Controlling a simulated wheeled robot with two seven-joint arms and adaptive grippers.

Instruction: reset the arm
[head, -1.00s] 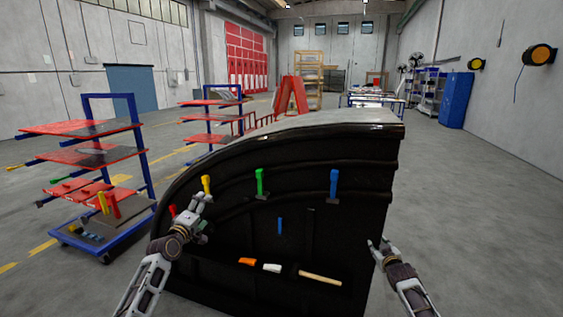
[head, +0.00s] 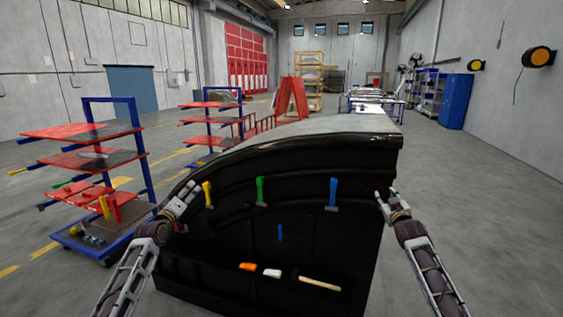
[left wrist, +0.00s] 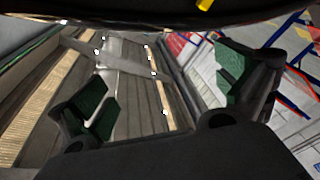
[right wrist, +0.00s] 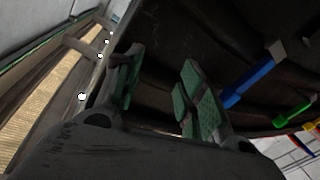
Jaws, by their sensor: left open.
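My left gripper (head: 186,197) is open and empty in front of the left part of the black nosecone (head: 330,150). Its spread, green-padded fingers also show in the left wrist view (left wrist: 165,95). My right gripper (head: 384,197) is at the nosecone's right edge. In the right wrist view (right wrist: 160,85) its fingers stand apart with nothing between them. Yellow (head: 208,195), green (head: 260,191) and blue (head: 333,194) handled tools hang on the nosecone face. The blue one also shows beyond the right fingers (right wrist: 248,84).
An orange-handled piece (head: 247,267), a white piece (head: 272,273) and a wooden-handled tool (head: 320,283) lie on the nosecone's lower ledge. A blue cart with red shelves (head: 75,132) stands at the left, another (head: 208,122) behind. Floor at the right (head: 480,220) is clear.

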